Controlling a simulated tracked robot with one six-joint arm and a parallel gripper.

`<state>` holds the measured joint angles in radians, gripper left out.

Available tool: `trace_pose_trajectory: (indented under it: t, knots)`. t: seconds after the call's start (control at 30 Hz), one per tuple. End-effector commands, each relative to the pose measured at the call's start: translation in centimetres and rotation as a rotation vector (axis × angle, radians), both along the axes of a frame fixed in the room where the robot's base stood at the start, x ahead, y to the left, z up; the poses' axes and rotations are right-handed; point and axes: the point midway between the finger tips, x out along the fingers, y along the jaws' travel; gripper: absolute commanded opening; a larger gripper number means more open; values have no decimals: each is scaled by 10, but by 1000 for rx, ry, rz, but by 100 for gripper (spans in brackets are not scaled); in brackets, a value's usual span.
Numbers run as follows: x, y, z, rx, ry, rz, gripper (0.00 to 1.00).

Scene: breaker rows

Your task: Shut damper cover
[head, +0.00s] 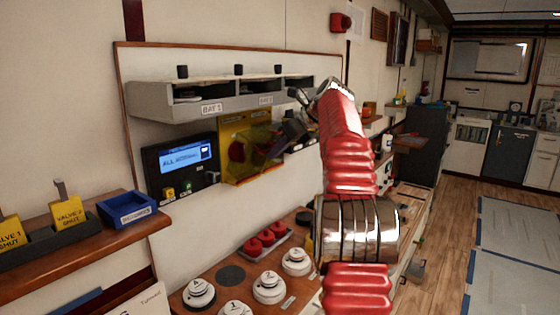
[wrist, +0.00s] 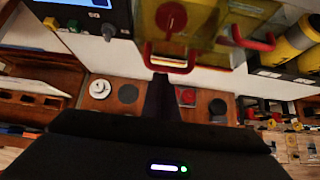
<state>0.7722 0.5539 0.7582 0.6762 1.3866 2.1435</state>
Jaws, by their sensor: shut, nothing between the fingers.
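A yellow damper box (head: 232,125) is on the wall panel, right of the display, with a red part inside. A see-through yellow cover (head: 262,140) appears to stand out from its front; its exact angle is unclear. In the wrist view the yellow box (wrist: 197,25) fills the top middle, with a red round part (wrist: 171,17) and red bar handles (wrist: 168,64) and (wrist: 252,40). My gripper (head: 290,130) is shut and empty, beside the cover's right side; in the wrist view its dark fingers (wrist: 160,88) point at the lower red handle. Contact cannot be told.
A dark display unit (head: 182,160) hangs to the left. A grey shelf (head: 220,97) juts out above. Below, the wooden bench carries white round knobs (head: 269,287) and red buttons (head: 264,240). Yellow-black cylinders (wrist: 290,45) stand to the right in the wrist view.

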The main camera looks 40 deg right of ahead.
Motion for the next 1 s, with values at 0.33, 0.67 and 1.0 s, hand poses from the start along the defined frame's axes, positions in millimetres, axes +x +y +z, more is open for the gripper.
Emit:
trace_pose_trajectory:
  t: [0.33,0.67,1.0]
  knots:
    - [14,0,14,-2,-1,-5,0]
    - [20,2,20,-1,0,-6,0]
    - [19,1,20,-1,0,-6,0]
